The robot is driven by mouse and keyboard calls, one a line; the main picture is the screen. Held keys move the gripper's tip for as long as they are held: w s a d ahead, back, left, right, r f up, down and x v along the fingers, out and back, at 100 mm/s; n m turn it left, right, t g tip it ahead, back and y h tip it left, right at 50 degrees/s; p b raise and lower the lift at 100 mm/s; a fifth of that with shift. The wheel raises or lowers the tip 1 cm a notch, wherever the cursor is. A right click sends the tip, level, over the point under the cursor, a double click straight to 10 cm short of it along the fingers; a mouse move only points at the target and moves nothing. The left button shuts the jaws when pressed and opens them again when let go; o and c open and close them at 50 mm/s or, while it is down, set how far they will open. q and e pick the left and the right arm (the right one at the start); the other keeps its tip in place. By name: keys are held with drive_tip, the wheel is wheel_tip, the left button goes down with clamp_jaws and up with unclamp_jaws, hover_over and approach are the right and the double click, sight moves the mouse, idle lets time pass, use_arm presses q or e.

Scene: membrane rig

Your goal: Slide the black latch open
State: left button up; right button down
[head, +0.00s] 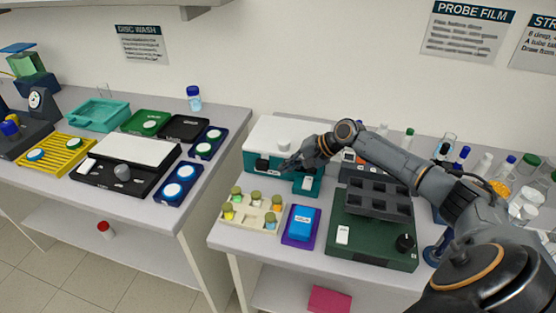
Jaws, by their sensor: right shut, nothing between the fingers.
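A white-topped teal box (290,133) stands at the back of the right-hand bench. The black latch (262,166) is on its front face, toward the left end. My right arm reaches in from the right across the bench. My right gripper (286,164) is shut and empty in front of the box, just right of the latch. I cannot tell whether the fingertips touch the latch. The arm hides part of the box's right side. My left gripper is not in view.
In front of the box are a rack of capped vials (236,220), a blue box on a purple tray (300,225) and a dark green device with a black block (372,240). Glassware and bottles crowd the right. A gap separates this bench from the left one.

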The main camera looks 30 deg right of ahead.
sight(266, 162)
drive_tip(key=shift+w+a+r+p, duration=0.1)
drive_tip(key=shift+w+a+p, duration=0.2)
drive_tip(key=shift+w+a, duration=0.65)
drive_tip(key=shift+d, duration=0.1)
drive_tip(key=shift+w+a, duration=1.2)
drive_tip(key=shift+w, duration=0.25)
drive_tip(key=shift+s+p, duration=0.1)
drive_tip(key=shift+p, duration=0.2)
